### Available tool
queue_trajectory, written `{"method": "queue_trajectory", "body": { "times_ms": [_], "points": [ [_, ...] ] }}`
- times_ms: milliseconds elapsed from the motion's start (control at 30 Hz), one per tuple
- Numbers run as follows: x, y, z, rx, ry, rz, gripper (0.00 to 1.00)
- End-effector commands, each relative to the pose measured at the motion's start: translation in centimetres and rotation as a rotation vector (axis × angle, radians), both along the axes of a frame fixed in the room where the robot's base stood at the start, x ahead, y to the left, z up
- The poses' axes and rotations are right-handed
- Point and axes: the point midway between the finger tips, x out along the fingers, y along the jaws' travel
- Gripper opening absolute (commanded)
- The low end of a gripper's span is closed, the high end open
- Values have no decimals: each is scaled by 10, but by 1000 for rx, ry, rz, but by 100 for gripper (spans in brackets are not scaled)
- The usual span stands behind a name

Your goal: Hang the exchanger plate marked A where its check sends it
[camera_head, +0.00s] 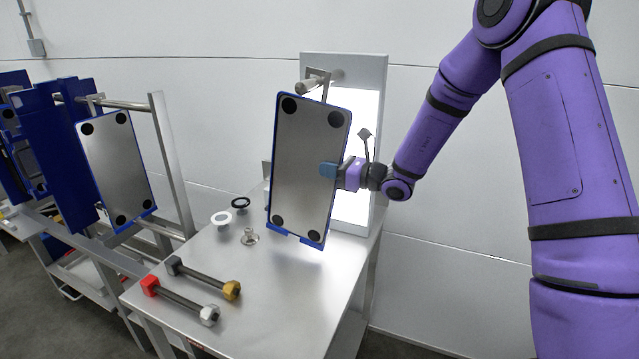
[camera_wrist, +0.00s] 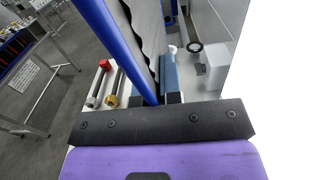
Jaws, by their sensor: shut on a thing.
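A grey metal exchanger plate (camera_head: 305,165) with a blue edge and black round corner holes is upright in front of a lit white panel (camera_head: 352,200). Its top hook is at a short peg (camera_head: 307,86) on the panel's frame; I cannot tell if it bears on it. My gripper (camera_head: 330,171) is shut on the plate's right edge. In the wrist view the blue edge of the plate (camera_wrist: 118,42) runs up from my fingers. No letter A is readable. A similar plate (camera_head: 113,165) hangs on a rail (camera_head: 125,104) at the left.
The steel table (camera_head: 260,310) holds two bolts, one with a red head (camera_head: 150,285), one with a brass nut (camera_head: 231,290), a white ring (camera_head: 221,218), a black ring (camera_head: 240,202) and a small metal fitting (camera_head: 250,237). Blue plates (camera_head: 65,150) fill the rack at left.

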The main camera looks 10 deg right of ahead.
Motion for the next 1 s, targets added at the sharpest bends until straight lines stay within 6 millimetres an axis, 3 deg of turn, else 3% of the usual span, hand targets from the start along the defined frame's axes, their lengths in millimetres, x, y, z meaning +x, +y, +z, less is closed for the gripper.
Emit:
{"method": "queue_trajectory", "body": {
  "times_ms": [1000],
  "points": [
    [0,1,14,1,-4,1,0]
  ]
}}
